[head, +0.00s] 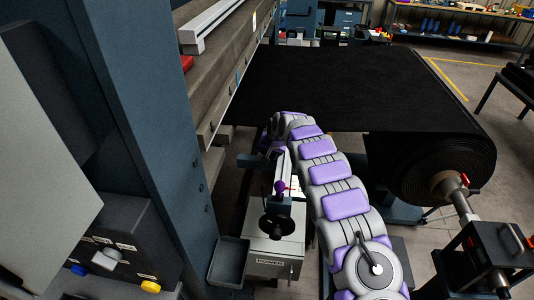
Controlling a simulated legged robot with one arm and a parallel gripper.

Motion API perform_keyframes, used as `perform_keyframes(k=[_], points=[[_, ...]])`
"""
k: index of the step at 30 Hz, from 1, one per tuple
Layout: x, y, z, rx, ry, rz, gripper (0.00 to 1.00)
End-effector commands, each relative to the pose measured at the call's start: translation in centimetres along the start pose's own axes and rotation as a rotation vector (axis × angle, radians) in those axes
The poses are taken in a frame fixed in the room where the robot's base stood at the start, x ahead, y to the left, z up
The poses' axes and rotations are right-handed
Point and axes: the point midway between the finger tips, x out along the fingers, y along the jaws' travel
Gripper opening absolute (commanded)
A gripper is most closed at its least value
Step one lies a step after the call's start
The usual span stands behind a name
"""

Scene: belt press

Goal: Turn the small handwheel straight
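A small dark handwheel (277,225) sits on top of a grey box (274,258) in the lower middle of the head view. Its rim lies roughly flat, and its exact angle is too small to read. My grey and purple arm runs up the picture just right of the box and bends over at its far end. A pale part with a purple tip, which seems to be my gripper (280,186), shows just beyond the handwheel. Its fingers are too small to make out, and I cannot tell whether it touches anything.
A blue-grey press column (150,110) stands close on the left, with a dark control box (118,245) before it. A dark tray (229,262) is left of the grey box. A black belt (330,85) spans the back and ends in a large roll (440,165) at right.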

Motion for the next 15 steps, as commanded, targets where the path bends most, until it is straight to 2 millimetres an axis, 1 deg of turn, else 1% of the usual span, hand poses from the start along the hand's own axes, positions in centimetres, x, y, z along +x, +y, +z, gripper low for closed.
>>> perform_keyframes(k=[8,15], points=[[-0.19,0.57,-0.17,0.005,0.001,-0.004,0.68],[0.06,0.13,-0.06,0.001,0.0,0.001,0.45]])
